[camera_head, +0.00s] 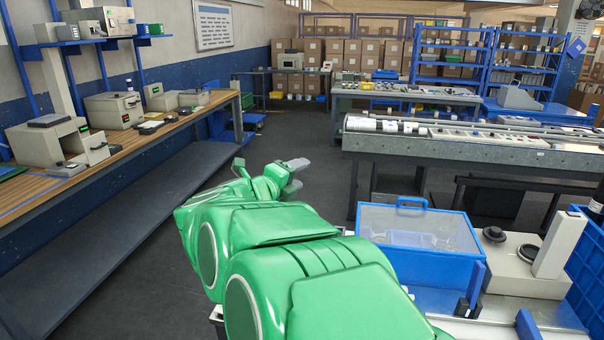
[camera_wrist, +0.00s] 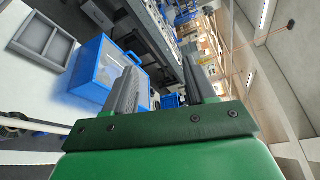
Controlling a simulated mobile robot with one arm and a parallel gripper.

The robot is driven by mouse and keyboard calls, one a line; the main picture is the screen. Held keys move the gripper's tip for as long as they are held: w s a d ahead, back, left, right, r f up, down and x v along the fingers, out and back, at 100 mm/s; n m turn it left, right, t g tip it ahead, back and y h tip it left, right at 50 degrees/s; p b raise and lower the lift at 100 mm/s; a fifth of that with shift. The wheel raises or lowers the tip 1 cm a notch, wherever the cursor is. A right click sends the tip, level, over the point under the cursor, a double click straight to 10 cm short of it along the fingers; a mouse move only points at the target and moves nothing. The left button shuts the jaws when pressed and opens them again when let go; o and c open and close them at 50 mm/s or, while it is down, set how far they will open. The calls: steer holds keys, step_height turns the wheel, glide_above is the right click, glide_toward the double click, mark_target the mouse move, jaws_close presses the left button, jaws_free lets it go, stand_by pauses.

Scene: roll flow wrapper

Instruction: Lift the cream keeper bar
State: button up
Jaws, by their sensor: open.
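A cream bar-like piece (camera_head: 560,243) stands tilted on the pale machine top at the right of the head view. I cannot tell for certain that it is the keeper bar. A thin pale rod (camera_wrist: 38,126) shows at the left of the wrist view; what it belongs to is unclear. My gripper (camera_head: 268,172) is open and empty over the aisle, left of the blue case and well apart from the cream piece. In the wrist view its two grey fingers (camera_wrist: 164,78) stand apart with nothing between them.
A blue case with a clear lid (camera_head: 415,232) stands between my arm and the cream piece. A round dark knob (camera_head: 494,234) sits beside that piece. A blue crate (camera_head: 590,265) is at the right edge. A wooden bench (camera_head: 150,142) runs along the left. The aisle floor is clear.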

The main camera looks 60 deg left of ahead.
steer(key=v, duration=0.4)
steer(key=shift+s+d, duration=0.1)
steer(key=shift+s, duration=0.15)
